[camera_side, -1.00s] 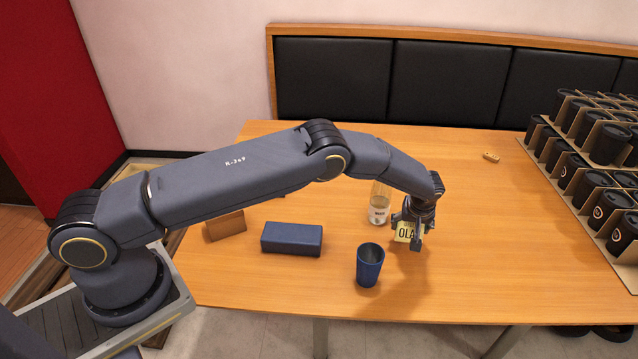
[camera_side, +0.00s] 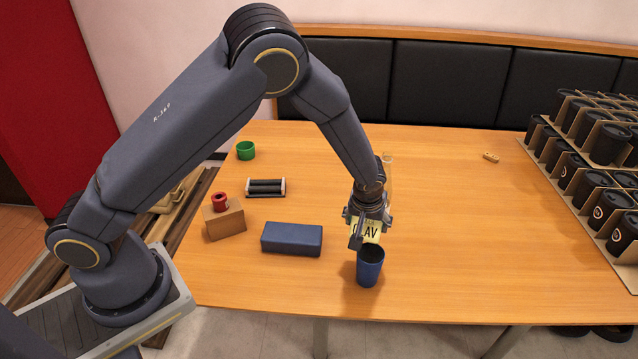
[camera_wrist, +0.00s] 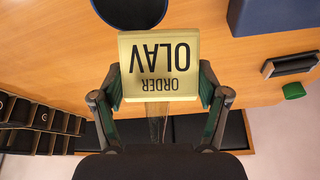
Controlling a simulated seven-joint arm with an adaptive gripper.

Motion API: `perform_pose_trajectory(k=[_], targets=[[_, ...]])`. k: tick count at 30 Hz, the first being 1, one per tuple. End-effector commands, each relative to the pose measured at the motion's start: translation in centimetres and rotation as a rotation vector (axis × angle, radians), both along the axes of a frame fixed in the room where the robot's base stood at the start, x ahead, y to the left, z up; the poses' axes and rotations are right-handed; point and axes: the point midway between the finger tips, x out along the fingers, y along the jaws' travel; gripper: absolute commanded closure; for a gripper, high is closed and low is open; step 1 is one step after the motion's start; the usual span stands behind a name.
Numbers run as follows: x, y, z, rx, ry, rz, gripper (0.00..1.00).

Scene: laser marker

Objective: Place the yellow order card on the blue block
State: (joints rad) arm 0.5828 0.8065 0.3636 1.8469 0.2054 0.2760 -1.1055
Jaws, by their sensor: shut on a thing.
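My gripper (camera_side: 366,222) is shut on the yellow order card (camera_side: 369,232), which reads "ORDER OLAV" in the wrist view (camera_wrist: 160,64). It holds the card above the table, just behind and above the dark blue cup (camera_side: 370,270). In the wrist view the card sits between both fingers (camera_wrist: 160,92). The blue block (camera_side: 291,239) lies on the table to the left of my gripper, its top bare. A corner of the block shows at the upper right of the wrist view (camera_wrist: 275,14).
A wooden block (camera_side: 224,221) with a red item (camera_side: 221,202) on it stands left of the blue block. A black roller item (camera_side: 265,188) and green ring (camera_side: 246,150) lie farther back. A clear bottle (camera_side: 388,172) stands behind my gripper. Cup racks (camera_side: 600,150) fill the right.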

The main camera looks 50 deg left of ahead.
Motion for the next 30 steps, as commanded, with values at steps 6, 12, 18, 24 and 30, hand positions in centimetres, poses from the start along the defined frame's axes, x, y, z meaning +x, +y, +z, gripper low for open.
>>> perform_pose_trajectory(k=[6, 12, 18, 24, 30], targets=[[-3.6, 7.7, 0.0, 0.006, 0.005, 0.035, 0.6], [-7.8, 14.3, 0.6, 0.0, 0.009, 0.142, 0.6], [-9.3, 17.1, 0.3, -0.005, 0.01, 0.223, 0.6], [-9.3, 17.4, -2.8, -0.005, 0.011, 0.23, 0.6], [-9.3, 17.3, -5.5, -0.005, 0.011, 0.229, 0.6]])
